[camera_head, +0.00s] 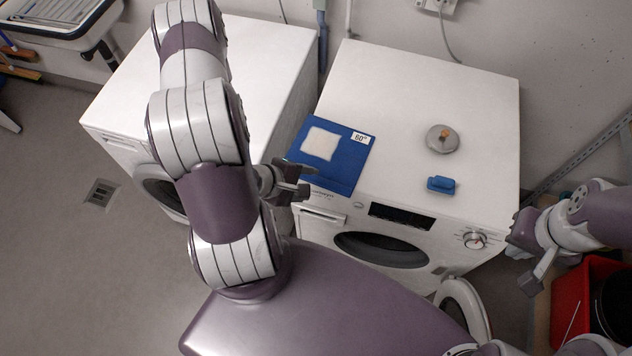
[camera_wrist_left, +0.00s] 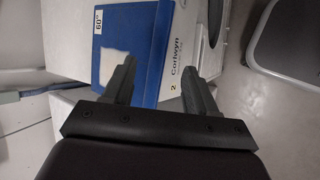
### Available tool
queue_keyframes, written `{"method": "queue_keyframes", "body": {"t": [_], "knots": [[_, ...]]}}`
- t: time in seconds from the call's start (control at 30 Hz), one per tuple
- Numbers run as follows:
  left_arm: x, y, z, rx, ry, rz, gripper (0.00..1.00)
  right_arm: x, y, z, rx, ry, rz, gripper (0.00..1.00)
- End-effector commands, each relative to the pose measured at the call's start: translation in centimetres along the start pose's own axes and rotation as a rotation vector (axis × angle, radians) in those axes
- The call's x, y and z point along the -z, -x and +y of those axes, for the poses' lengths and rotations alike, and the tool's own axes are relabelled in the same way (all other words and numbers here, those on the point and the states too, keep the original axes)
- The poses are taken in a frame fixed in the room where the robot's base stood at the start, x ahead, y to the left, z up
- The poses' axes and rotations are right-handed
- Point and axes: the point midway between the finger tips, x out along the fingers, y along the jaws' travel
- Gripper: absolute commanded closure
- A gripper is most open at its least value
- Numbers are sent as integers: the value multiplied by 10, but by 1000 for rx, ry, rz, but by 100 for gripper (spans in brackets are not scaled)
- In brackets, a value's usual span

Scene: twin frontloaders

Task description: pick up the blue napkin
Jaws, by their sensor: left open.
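A small folded blue item (camera_head: 441,184), perhaps the napkin, lies on the right washing machine's white top. A larger flat blue mat (camera_head: 345,168) with a "60°" label lies on the same top, further left; a white square cloth (camera_head: 320,143) lies on it. In the left wrist view the mat (camera_wrist_left: 144,85) and part of the cloth (camera_wrist_left: 110,62) show beyond the fingers. My left gripper (camera_head: 306,181) is open and empty by the mat's front left edge; it also shows in the wrist view (camera_wrist_left: 158,70). My right gripper (camera_head: 522,262) looks open and empty, right of the machine.
The right machine's door (camera_head: 463,307) is open. A second white machine (camera_head: 112,105) stands left, partly behind my left arm. A red bin (camera_head: 580,299) is at lower right.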

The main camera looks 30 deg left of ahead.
Motion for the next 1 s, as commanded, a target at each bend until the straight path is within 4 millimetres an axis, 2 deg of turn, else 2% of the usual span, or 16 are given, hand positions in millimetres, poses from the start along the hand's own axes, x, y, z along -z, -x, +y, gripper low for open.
{"method": "queue_keyframes", "body": {"t": [0.2,0.33,0.5,0.77,0.93,1.0], "knots": [[-2,-40,-1,3,-4,-4,43,0,0,0,0,0,0,100],[-1,-55,0,1,-2,-2,43,0,1,0,0,0,0,100],[-1,-63,0,0,-2,-1,43,0,1,0,0,0,0,100],[0,-64,0,0,-1,0,43,0,1,0,0,0,0,100],[0,-64,0,0,-1,0,98,0,1,0,0,0,0,100],[0,-64,0,0,-1,0,100,0,1,0,0,0,0,100]]}}
